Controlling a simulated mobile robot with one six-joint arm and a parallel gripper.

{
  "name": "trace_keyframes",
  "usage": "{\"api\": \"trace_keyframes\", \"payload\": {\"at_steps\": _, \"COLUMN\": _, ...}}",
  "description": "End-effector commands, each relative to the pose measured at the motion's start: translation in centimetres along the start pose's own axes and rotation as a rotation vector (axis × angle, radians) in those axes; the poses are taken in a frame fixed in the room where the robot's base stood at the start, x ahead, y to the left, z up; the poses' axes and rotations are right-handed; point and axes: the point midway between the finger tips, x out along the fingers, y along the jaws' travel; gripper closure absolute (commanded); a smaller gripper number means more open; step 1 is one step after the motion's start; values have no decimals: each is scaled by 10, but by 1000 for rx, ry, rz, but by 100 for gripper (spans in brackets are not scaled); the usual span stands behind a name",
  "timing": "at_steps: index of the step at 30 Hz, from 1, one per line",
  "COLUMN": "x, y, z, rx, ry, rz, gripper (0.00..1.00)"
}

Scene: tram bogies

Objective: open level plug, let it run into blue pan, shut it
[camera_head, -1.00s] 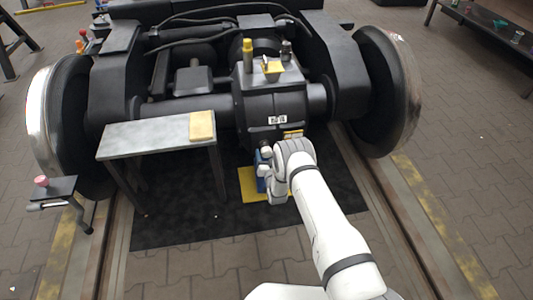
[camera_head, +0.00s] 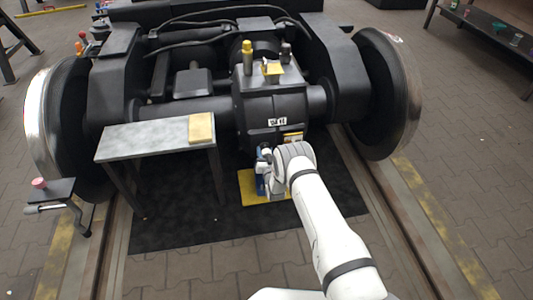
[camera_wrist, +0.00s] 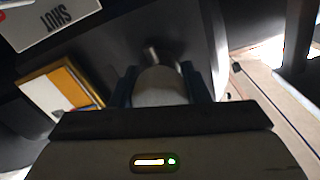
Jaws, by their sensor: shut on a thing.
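In the wrist view my gripper (camera_wrist: 160,82) is shut, its two dark fingers on either side of a pale rounded piece (camera_wrist: 160,88), which looks like the level plug's grip. A small metal stub (camera_wrist: 151,53) shows just beyond it, against the dark gearbox housing. In the head view my gripper (camera_head: 266,157) is at the lower front of the gearbox (camera_head: 268,110), and my wrist hides the plug. Blue (camera_head: 261,184) shows beside my wrist above a yellow patch on the floor; I cannot tell if it is the blue pan or part of my gripper.
A plate reading SHUT (camera_wrist: 55,20) and a yellow-edged label (camera_wrist: 60,92) are left of my fingers in the wrist view. A grey bench (camera_head: 150,138) with a tan block (camera_head: 201,128) stands left of my arm. Wheels flank the gearbox. A black mat (camera_head: 180,218) covers the floor.

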Motion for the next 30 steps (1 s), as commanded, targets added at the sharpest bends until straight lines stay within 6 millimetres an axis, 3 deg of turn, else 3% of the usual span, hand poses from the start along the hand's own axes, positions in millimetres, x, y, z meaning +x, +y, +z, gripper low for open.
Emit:
{"api": "trace_keyframes", "payload": {"at_steps": 3, "x": -2, "y": 6, "z": -2, "rx": 0, "ry": 0, "rz": 3, "gripper": 81}}
{"api": "trace_keyframes", "payload": {"at_steps": 14, "x": 0, "y": 3, "z": 1, "rx": 73, "ry": 1, "rz": 5, "gripper": 81}}
{"api": "trace_keyframes", "payload": {"at_steps": 30, "x": 1, "y": 1, "z": 1, "rx": 528, "ry": 2, "rz": 4, "gripper": 81}}
